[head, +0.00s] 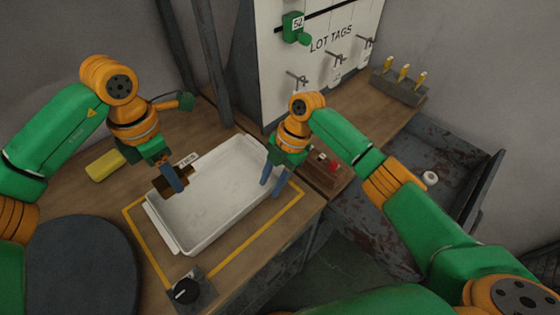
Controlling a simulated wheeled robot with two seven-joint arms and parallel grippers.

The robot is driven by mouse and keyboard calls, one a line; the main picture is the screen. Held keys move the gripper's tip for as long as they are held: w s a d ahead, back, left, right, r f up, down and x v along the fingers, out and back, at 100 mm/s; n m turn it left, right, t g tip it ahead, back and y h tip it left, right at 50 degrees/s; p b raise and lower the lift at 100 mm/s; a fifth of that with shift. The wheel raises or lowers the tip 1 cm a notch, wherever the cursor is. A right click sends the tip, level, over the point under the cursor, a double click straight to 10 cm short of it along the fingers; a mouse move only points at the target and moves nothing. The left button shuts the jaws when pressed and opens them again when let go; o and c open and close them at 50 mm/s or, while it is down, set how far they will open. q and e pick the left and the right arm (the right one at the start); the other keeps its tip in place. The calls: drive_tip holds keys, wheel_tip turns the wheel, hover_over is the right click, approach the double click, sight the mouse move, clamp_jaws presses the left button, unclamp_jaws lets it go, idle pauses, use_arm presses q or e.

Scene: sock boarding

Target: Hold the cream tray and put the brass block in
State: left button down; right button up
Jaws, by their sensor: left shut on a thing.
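The cream tray (215,212) lies on the wooden table, inside a yellow outline. My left gripper (172,182) is over the tray's left end. It is shut on a dark brown-gold block, which looks like the brass block (186,176). I cannot tell whether the block touches the tray floor. My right gripper (273,180) is at the tray's right end, its two blue-grey fingers apart and pointing down by the rim. The picture does not show clearly whether the fingers touch the rim.
A yellow block (104,165) lies left of the tray. A black knob box (188,290) stands at the front and a wooden box with a red button (328,165) at the right. Behind is a LOT TAGS board (330,45). A dark round surface (80,265) is at front left.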

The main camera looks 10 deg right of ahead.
sight(158, 183)
drive_tip(key=x, duration=0.3)
drive_tip(key=shift+a+f, duration=0.1)
drive_tip(key=shift+c, duration=0.2)
clamp_jaws()
idle(1.1)
use_arm(q)
drive_tip(key=a+f, duration=0.1)
drive_tip(key=s+a+f, duration=0.1)
drive_tip(key=shift+a+f, duration=0.1)
drive_tip(key=shift+f, duration=0.25)
drive_tip(key=shift+a, duration=0.1)
wheel_tip(158, 183, down, 10)
